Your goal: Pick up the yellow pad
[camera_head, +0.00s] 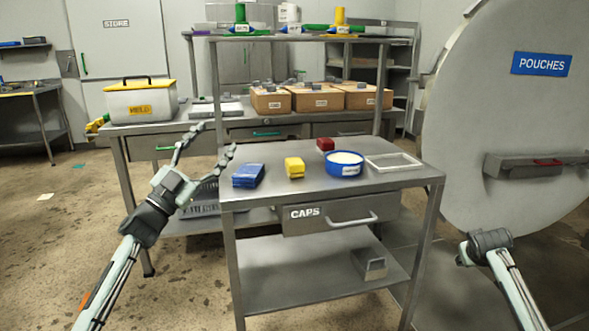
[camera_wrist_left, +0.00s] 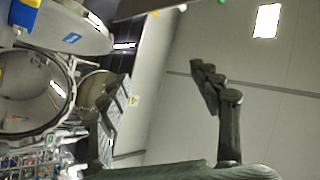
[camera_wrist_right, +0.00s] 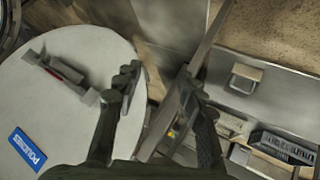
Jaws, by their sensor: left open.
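The yellow pad (camera_head: 294,168) lies on the steel table (camera_head: 280,187), between a blue pad (camera_head: 248,175) and a round blue-rimmed tub (camera_head: 345,164). My left gripper (camera_head: 218,137) is open and empty at the table's left side, with the blue pad between it and the yellow pad. Its spread fingers (camera_wrist_left: 168,84) also show in the left wrist view. My right gripper (camera_wrist_right: 158,82) is open in the right wrist view, beside the round door. In the head view, only my right arm's end part shows in front of that door, with no clear fingers.
The CAPS drawer (camera_head: 340,213) is below. A shelf rack (camera_head: 300,38) and cardboard boxes (camera_head: 316,98) stand behind. The large POUCHES door (camera_head: 510,120) crowds the right.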

